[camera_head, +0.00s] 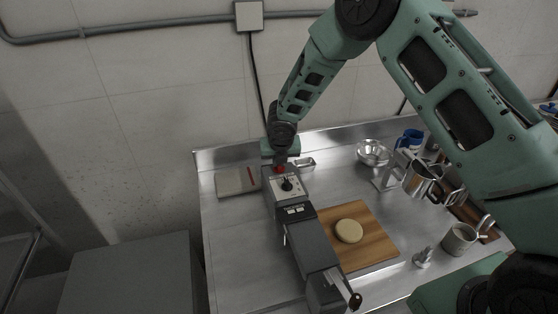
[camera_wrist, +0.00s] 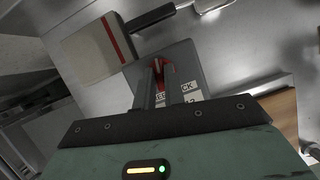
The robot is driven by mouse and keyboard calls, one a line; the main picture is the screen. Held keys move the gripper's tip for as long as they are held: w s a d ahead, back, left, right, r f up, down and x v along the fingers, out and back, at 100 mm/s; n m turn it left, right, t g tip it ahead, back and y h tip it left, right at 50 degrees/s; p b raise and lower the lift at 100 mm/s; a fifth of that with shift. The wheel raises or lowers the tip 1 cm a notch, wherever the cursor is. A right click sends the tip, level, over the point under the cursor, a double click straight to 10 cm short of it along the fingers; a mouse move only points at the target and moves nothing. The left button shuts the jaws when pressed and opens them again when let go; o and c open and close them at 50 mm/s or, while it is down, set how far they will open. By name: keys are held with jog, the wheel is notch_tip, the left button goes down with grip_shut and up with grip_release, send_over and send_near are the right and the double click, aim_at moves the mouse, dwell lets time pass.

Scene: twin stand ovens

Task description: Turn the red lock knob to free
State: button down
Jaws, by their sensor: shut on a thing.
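The red lock knob (camera_wrist: 166,78) sits on the grey top of the machine, with part of a label reading "CK" beside it. My gripper (camera_wrist: 167,72) is shut on the red knob, one finger on each side of it. In the head view the red knob (camera_head: 280,169) shows just below my gripper (camera_head: 280,160) at the far end of the long grey machine (camera_head: 315,245). A black knob (camera_head: 287,184) on a pale panel stands nearer than the red one. The fingers hide part of the red knob, and its pointing direction is hard to tell.
A pale box with a red stripe (camera_wrist: 98,46) lies left of the machine. A wooden board (camera_head: 372,240) with a round pale dough piece (camera_head: 348,231) lies to the right. A metal bowl (camera_head: 373,152) and several metal jugs stand farther right. The counter's left front is clear.

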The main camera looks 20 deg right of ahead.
jog(key=c, duration=1.5)
grip_release()
jog(key=shift+r, duration=0.1)
jog(key=b+v, duration=0.1)
jog(key=v, duration=1.6)
jog(key=shift+r, duration=0.15)
jog(key=s+a+r+m+g, duration=0.1)
jog(key=s+m, duration=0.7)
jog(key=s, duration=0.3)
jog(key=s+a+r+m+g+y, duration=0.1)
jog(key=s+a+m+g, duration=0.1)
jog(key=s+m, duration=0.7)
jog(key=s+a+m+g, duration=0.1)
jog(key=s+m, duration=0.8)
jog(key=s, duration=0.6)
jog(key=shift+s+a+r+g+b, duration=0.25)
jog(key=shift+a+r+g+b, duration=0.05)
jog(key=shift+r+b, duration=0.1)
